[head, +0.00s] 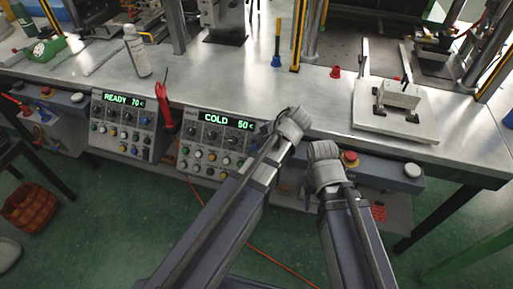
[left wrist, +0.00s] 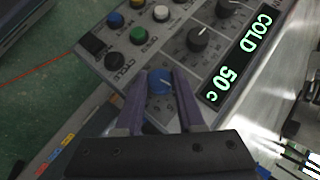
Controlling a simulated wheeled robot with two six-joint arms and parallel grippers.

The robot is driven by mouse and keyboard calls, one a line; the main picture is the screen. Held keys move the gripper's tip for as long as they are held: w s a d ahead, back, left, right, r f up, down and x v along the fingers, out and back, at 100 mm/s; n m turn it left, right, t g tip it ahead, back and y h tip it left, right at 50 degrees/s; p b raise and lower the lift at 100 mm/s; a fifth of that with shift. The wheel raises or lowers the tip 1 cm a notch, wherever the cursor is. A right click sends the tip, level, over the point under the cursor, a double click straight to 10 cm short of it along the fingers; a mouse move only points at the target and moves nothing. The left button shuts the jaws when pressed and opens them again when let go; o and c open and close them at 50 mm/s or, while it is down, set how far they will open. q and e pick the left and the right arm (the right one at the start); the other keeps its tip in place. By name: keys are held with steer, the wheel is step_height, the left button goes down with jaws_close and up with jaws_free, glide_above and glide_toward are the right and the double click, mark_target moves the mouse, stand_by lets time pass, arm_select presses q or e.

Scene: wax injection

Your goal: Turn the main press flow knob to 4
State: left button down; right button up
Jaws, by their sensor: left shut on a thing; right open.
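The press control panel with the lit "COLD 50c" display (head: 226,121) stands at the table's front edge. It fills the upper part of the left wrist view, where its display (left wrist: 238,58) is tilted. My left gripper (left wrist: 161,90) is shut on a blue knob (left wrist: 159,79), with one finger on each side. The knob has a pale pointer mark; its scale numbers are too small to read. In the head view my left arm hides the knob and fingertips. My right gripper (head: 322,172) is open to the right of the panel, its fingers mostly hidden and nothing seen in it.
Two black knobs (left wrist: 198,39) and several coloured buttons (left wrist: 138,35) sit close to the blue knob. A second panel reading "READY 70c" (head: 123,101) stands to the left. A red emergency button (head: 349,158) is right of my right gripper. A spray bottle (head: 136,52) stands on the table.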

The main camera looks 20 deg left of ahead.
arm_select(q)
steer(key=shift+s+d+f+m+t+y+b, duration=0.15)
steer(key=shift+m+t+y+b, duration=0.15)
steer(key=shift+m+y+b, duration=0.2)
arm_select(e)
steer(key=shift+f, duration=0.75)
arm_select(q)
steer(key=c, duration=0.5)
jaws_free()
steer(key=shift+r, duration=0.2)
